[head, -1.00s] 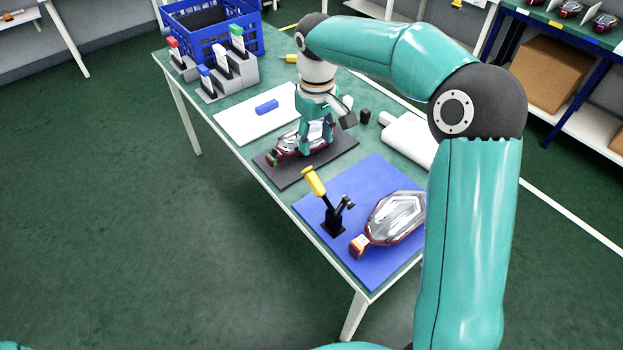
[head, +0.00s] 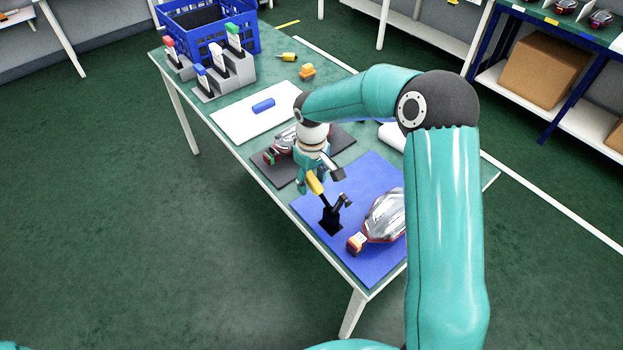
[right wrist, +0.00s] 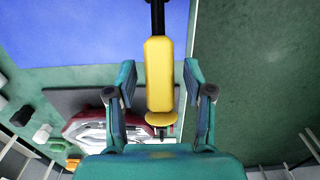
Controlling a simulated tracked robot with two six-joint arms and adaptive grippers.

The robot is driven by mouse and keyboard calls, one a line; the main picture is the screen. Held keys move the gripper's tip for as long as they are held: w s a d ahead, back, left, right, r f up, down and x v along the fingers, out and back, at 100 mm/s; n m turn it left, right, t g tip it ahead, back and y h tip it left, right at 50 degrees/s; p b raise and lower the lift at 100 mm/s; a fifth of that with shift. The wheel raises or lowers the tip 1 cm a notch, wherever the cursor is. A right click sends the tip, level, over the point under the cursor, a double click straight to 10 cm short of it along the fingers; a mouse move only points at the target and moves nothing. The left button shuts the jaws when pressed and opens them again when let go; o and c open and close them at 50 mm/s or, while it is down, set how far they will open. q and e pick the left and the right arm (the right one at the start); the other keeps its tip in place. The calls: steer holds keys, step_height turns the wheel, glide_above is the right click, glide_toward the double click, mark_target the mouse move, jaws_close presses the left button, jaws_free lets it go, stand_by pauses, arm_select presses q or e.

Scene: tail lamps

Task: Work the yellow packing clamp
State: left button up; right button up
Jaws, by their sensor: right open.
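The packing clamp (head: 331,217) stands on the blue mat (head: 366,258), with its yellow handle (head: 315,184) raised and tilted to the upper left. In the right wrist view the yellow handle (right wrist: 159,75) lies between the two fingers of my right gripper (right wrist: 158,82), with gaps on both sides. My right gripper (head: 314,180) is open at the handle in the head view. A tail lamp (head: 380,220) lies on the blue mat beside the clamp. My left gripper does not show.
Another tail lamp (head: 283,142) lies on a dark mat (head: 287,173) behind my right gripper. A white board (head: 240,125) with a blue block (head: 263,105), a grey stepped stand (head: 233,78) and a blue crate (head: 215,38) stand farther back.

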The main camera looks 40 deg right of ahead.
jaws_close()
steer(key=shift+a, duration=0.1)
stand_by(0.4)
